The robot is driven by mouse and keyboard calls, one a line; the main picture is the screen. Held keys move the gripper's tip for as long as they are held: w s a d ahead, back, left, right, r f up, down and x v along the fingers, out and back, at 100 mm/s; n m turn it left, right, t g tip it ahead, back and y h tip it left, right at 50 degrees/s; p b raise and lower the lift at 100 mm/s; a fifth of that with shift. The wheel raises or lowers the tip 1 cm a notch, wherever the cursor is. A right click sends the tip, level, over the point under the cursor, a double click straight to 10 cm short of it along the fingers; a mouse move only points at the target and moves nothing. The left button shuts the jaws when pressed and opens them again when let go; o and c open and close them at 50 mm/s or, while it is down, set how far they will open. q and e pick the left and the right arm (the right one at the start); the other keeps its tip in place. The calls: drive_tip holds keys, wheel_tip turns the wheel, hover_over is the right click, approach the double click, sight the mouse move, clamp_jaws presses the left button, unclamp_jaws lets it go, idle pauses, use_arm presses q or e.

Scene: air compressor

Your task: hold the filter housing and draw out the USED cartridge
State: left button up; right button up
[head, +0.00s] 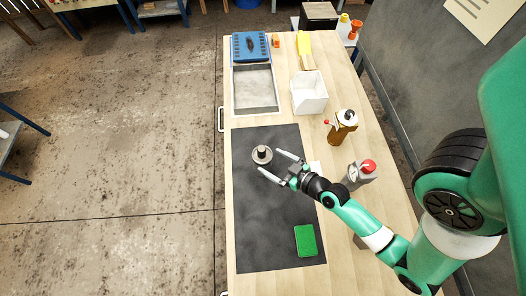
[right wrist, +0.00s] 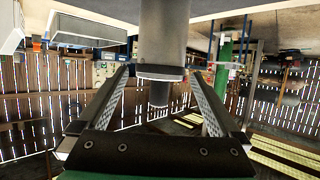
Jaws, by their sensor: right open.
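A grey, round metal piece (head: 262,154), which looks like the filter housing, stands on the black mat. In the right wrist view, which looks upside down, it is a grey cylinder (right wrist: 164,35) with a wider collar and a narrower stub beyond it. I cannot tell a used cartridge apart from it; it may be inside. My right gripper (head: 270,161) is open, its two fingers pointing at the housing from the lower right. In the right wrist view the fingers (right wrist: 160,75) lie on either side of it with gaps. My left gripper is out of view.
The black mat (head: 270,225) is mostly bare, with a green block (head: 306,240) near its front. Behind it are a grey tray (head: 255,105), a blue case (head: 250,47) and a white box (head: 309,93). A brown bottle (head: 340,130) and a red-capped can (head: 359,175) stand right.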

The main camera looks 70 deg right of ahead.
sight(256, 153)
drive_tip(key=x, duration=0.8)
drive_tip(key=shift+w+d, duration=0.1)
drive_tip(key=shift+w, duration=0.15)
drive_tip(key=c, duration=1.4)
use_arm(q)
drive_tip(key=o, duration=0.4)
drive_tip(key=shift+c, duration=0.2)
